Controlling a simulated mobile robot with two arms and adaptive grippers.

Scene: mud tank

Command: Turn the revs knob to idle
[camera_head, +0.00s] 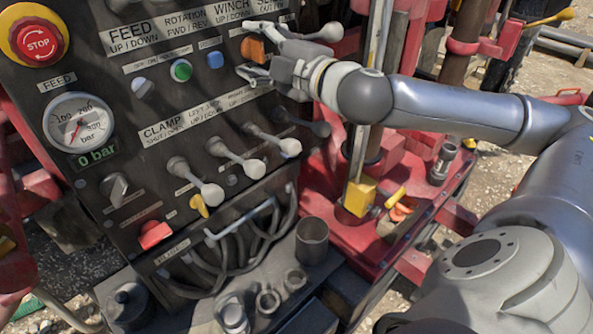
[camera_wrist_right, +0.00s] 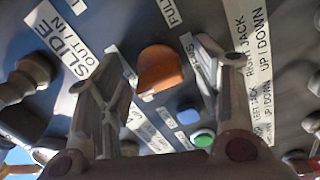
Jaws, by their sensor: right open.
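The revs knob, which I take to be the orange knob (camera_head: 252,49), is on the dark control panel (camera_head: 110,75), near its right edge. In the right wrist view the orange knob (camera_wrist_right: 160,69) shows between the two fingers, with a "FULL" label above it. My right gripper (camera_head: 250,50) is open, one finger above the knob and one below it in the head view. I cannot tell whether either finger touches the knob. The knob's pointer and the label for idle cannot be made out. My left gripper is not in view.
A green button (camera_head: 181,70), a blue button (camera_head: 215,60) and a white switch (camera_head: 141,87) are left of the knob. Several grey levers (camera_head: 232,155) stick out below. A pressure gauge (camera_head: 78,122) and a red stop button (camera_head: 39,43) are at the left.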

